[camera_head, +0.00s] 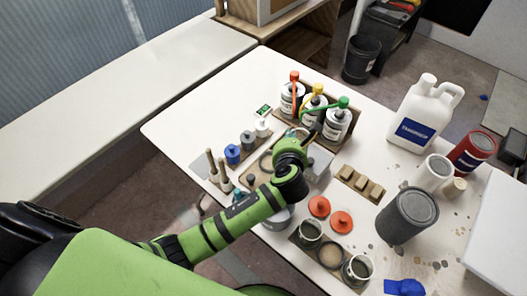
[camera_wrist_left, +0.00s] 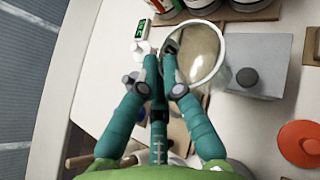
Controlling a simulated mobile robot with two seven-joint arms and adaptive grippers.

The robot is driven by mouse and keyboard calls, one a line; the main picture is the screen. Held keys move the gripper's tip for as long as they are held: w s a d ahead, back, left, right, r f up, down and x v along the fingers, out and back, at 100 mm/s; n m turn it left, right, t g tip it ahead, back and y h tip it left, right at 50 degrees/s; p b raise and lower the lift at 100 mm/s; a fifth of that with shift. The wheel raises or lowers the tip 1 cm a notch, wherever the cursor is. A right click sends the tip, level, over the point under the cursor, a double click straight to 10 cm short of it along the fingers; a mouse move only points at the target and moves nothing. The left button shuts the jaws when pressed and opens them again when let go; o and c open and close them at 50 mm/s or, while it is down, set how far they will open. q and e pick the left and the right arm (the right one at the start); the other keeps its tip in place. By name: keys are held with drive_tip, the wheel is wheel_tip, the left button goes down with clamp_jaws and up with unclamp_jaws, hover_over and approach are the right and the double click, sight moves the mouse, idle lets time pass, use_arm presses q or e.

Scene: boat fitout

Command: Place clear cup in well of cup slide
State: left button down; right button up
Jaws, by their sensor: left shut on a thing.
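The clear cup (camera_wrist_left: 195,55) shows in the left wrist view as a round see-through vessel with a pale rim. My left gripper (camera_wrist_left: 162,50) has its teal fingers close together at the cup's left rim and is shut on it. In the head view my green wrist hides the fingertips and most of the cup. My right gripper is not in view.
A grey box (camera_wrist_left: 262,60) with a dark knob is close on the cup's right. A small timer (camera_head: 263,111) and small jars (camera_head: 233,154) are left. A white jug (camera_head: 420,115) and grey canister (camera_head: 405,218) stand right.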

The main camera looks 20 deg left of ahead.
use_arm(q)
drive_tip(key=a+f, duration=0.2)
drive_tip(key=f, duration=0.1)
drive_tip(key=s+a+f, duration=0.1)
drive_tip(key=a+f, duration=0.1)
drive_tip(key=a, duration=0.1)
drive_tip(key=a+f, duration=0.2)
drive_tip(key=f, duration=0.1)
drive_tip(key=shift+s+a+f, duration=0.15)
drive_tip(key=shift+a+f, duration=0.2)
drive_tip(key=shift+a, duration=0.05)
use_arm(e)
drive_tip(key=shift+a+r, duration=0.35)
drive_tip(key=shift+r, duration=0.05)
use_arm(q)
drive_tip(key=c, duration=1.4)
unclamp_jaws()
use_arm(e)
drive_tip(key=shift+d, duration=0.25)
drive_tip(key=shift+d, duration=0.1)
use_arm(q)
drive_tip(key=v, duration=1.2)
drive_tip(key=shift+p, duration=0.35)
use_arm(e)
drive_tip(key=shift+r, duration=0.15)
